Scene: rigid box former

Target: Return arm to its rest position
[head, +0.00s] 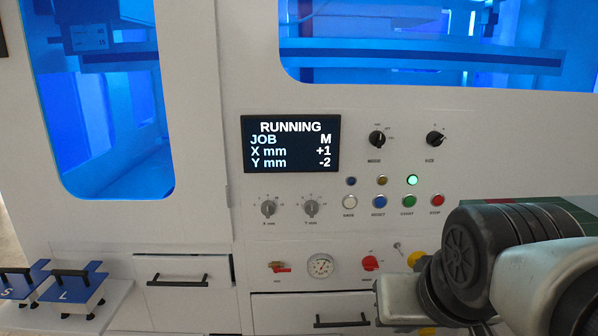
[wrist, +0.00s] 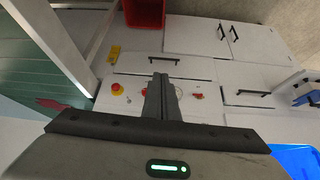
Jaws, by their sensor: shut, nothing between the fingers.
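My arm (head: 500,255) reaches in from the lower right of the head view, in front of the machine's control panel. My gripper (wrist: 160,82) shows in the wrist view with its two dark fingers together and nothing between them. The machine's screen (head: 291,143) reads RUNNING, JOB M, X mm +1, Y mm -2. A green light (head: 413,180) is lit above the green button (head: 409,201).
Blue blocks with black handles, marked S (head: 20,284) and L (head: 72,288), stand on a white ledge at lower left. A pressure gauge (head: 320,266) and red knob (head: 370,263) sit below the buttons. A red bin (wrist: 145,12) and green surface (wrist: 40,60) show in the wrist view.

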